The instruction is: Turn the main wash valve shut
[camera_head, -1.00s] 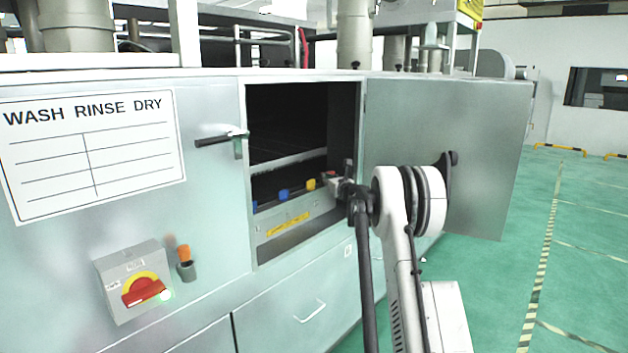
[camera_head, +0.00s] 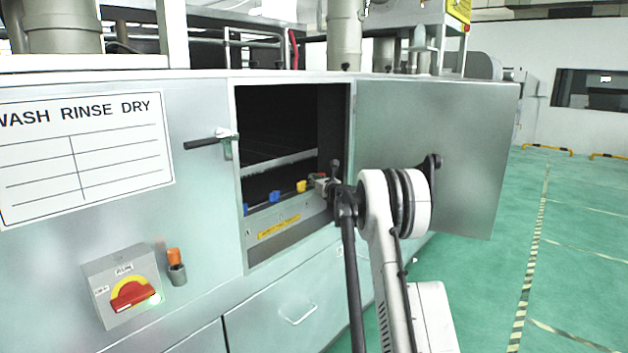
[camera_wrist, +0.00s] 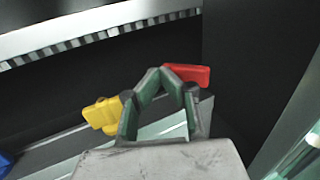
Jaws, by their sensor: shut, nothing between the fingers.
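A red valve handle (camera_wrist: 187,74) sits on the ledge inside the open cabinet, just right of my fingertips in the wrist view. It shows small in the head view (camera_head: 317,175). My gripper (camera_wrist: 162,72) is shut and empty, its green-grey fingers arched together. The fingertips overlap the red handle's left end; I cannot tell whether they touch it. A yellow handle (camera_wrist: 103,115) is left of my fingers, and it shows in the head view (camera_head: 301,186). Blue handles (camera_head: 275,196) are farther left. No label marks which is the main wash valve.
The cabinet door (camera_head: 430,150) stands open on the right. A yellow label (camera_head: 279,228) is on the panel below the handles. A red rotary switch (camera_head: 133,293) and an orange-topped part (camera_head: 174,258) are on the lower left front. The green floor (camera_head: 575,240) is free at right.

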